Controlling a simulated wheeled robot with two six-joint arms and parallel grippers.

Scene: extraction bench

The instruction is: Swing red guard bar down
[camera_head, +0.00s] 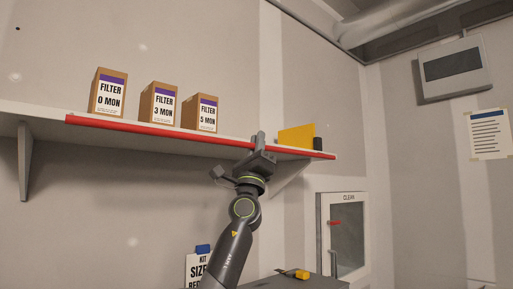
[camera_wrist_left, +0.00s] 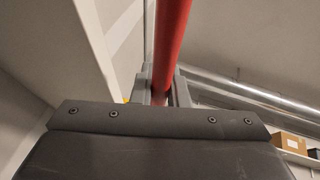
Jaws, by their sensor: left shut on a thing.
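The red guard bar (camera_head: 160,131) runs along the front edge of the wall shelf in the head view. It lies level with the shelf edge, in front of the boxes. My left gripper (camera_head: 259,142) is at the bar, right of its middle, with the arm reaching up from below. In the left wrist view the red bar (camera_wrist_left: 172,40) passes between the two fingers of my left gripper (camera_wrist_left: 158,92), which are shut on it. The part of the bar behind the gripper is hidden in the head view. My right gripper is not in view.
Three filter boxes, marked 0 MON (camera_head: 108,93), 3 MON (camera_head: 160,103) and 5 MON (camera_head: 203,112), stand on the shelf (camera_head: 20,108). A yellow item (camera_head: 296,136) and a small dark item (camera_head: 318,143) stand at its right end. A white-framed cabinet (camera_head: 343,235) is below right.

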